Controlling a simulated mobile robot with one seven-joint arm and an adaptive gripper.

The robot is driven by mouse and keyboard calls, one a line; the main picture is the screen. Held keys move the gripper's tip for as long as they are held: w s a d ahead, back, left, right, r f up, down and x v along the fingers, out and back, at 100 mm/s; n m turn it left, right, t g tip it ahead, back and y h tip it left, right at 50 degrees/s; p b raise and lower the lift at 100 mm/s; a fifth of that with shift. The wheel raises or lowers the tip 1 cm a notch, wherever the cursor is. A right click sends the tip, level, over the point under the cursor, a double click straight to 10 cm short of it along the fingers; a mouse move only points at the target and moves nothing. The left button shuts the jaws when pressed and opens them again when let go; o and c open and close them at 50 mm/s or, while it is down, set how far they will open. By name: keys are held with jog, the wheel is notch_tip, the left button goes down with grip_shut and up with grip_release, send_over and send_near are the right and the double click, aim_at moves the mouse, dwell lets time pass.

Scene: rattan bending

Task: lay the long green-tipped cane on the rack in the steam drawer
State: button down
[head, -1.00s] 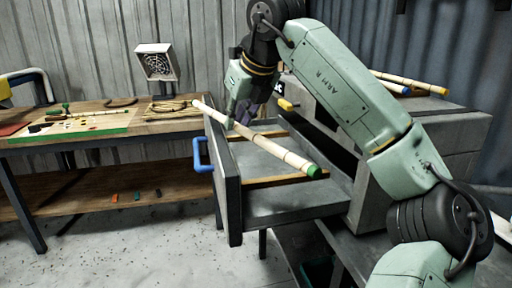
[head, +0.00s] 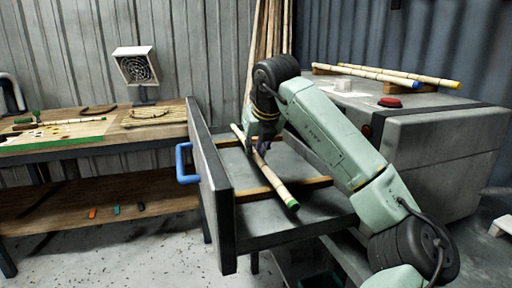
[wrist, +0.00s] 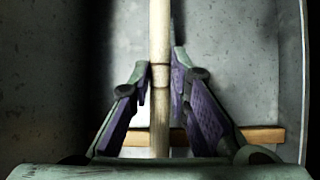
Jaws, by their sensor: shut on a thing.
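The long cane (head: 275,180) is pale with dark joints and has a green tip at its near end. It lies inside the open steam drawer (head: 228,215), slanting across the rack's two wooden bars (head: 308,186). I cannot tell whether it rests on both. My gripper (head: 261,148) is shut on the cane around its middle, low in the drawer. In the wrist view the cane (wrist: 159,25) runs upright between the purple finger pads, over one wooden bar (wrist: 262,135). The fingers hide part of the cane.
The drawer's front panel with a blue handle (head: 184,163) stands to the left. The grey steam box (head: 430,150) is at right, with a red button (head: 390,102) and blue- and yellow-tipped canes (head: 400,75) on top. A workbench (head: 100,135) stands at the left.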

jog(key=w+p, duration=0.1)
jog(key=w, duration=0.1)
jog(key=w+p, duration=0.1)
jog(key=w, duration=0.5)
jog(key=shift+w+d+f+p, duration=0.1)
jog(key=shift+w+f+p, duration=0.15)
jog(key=shift+f+p, duration=0.15)
jog(key=shift+w+f, duration=0.1)
jog(key=shift+f, duration=0.1)
jog(key=shift+f+p, duration=0.5)
jog(key=shift+f, duration=1.05)
jog(key=shift+f, duration=0.15)
jog(key=c, duration=1.5)
grip_release()
jog(key=b+v, duration=0.3)
jog(key=v, duration=0.9)
